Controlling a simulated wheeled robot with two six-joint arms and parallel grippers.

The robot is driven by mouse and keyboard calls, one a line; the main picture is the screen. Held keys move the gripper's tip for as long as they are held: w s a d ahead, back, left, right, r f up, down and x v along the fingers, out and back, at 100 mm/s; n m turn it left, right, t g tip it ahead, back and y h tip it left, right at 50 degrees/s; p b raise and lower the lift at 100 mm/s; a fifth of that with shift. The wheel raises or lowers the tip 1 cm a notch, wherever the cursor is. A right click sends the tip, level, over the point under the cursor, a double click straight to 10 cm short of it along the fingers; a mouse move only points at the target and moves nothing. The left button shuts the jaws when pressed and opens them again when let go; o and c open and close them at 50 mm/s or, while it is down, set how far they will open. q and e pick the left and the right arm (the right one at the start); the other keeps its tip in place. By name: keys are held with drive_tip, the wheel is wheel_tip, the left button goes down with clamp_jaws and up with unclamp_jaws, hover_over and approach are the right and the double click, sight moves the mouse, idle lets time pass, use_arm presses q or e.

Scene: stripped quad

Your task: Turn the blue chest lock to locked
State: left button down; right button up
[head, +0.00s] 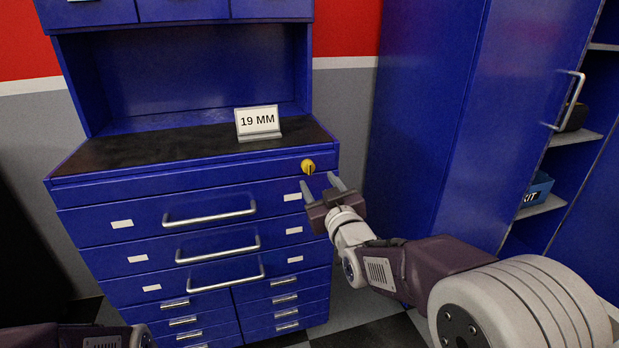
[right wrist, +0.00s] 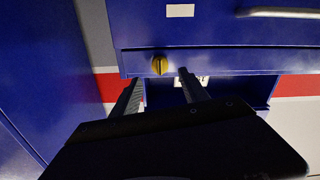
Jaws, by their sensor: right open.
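The blue chest (head: 130,190) stands ahead with several drawers and a dark worktop. Its yellow lock (head: 308,166) is at the upper right of the front, just below the worktop edge. A dark slot line on the lock looks about upright in the head view. My right gripper (head: 322,185) is open and empty, just below and in front of the lock. In the right wrist view the lock (right wrist: 160,65) shows beyond and between the two fingertips (right wrist: 160,76), apart from them. Of my left arm only a part shows at the bottom left; its gripper is out of view.
A white "19 MM" sign (head: 258,122) stands on the worktop (head: 150,150). Silver drawer handles (head: 210,216) stick out of the chest front. A tall blue cabinet (head: 425,110) stands to the right, with open shelves (head: 575,137) beyond it. A checkered floor shows below.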

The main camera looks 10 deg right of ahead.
sight(310, 171)
drive_tip(key=w, duration=0.7)
drive_tip(key=shift+a+f+b, duration=0.1)
drive_tip(key=shift+b, duration=0.25)
clamp_jaws()
